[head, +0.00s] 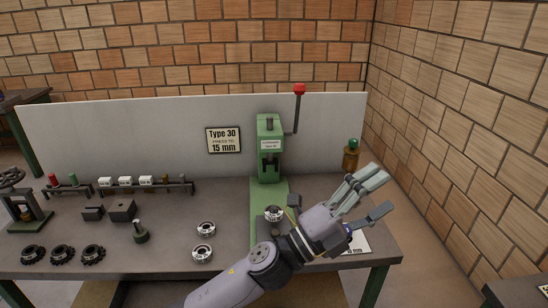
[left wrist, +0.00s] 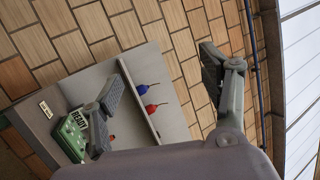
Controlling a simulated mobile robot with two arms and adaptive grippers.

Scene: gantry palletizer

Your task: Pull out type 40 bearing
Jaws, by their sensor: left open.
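Two silver ring bearings (head: 206,228) (head: 203,253) lie on the grey bench. Another silver bearing (head: 274,213) sits on the base of the green press (head: 268,150), partly behind my arm. Several black ring parts (head: 63,254) lie at the front left. I cannot read a type on any ring. My left gripper (head: 382,192) is open and empty, right of the press above the bench's right end. In the left wrist view its fingers (left wrist: 164,72) are spread wide with nothing between them. My right gripper is not in view.
A red-knobbed lever (head: 299,90) rises from the press. A sign (head: 223,140) on the back panel reads Type 30, press to 15 mm. A rack (head: 125,185) and small black blocks (head: 122,210) stand left. A green READY box (left wrist: 73,135) shows in the wrist view.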

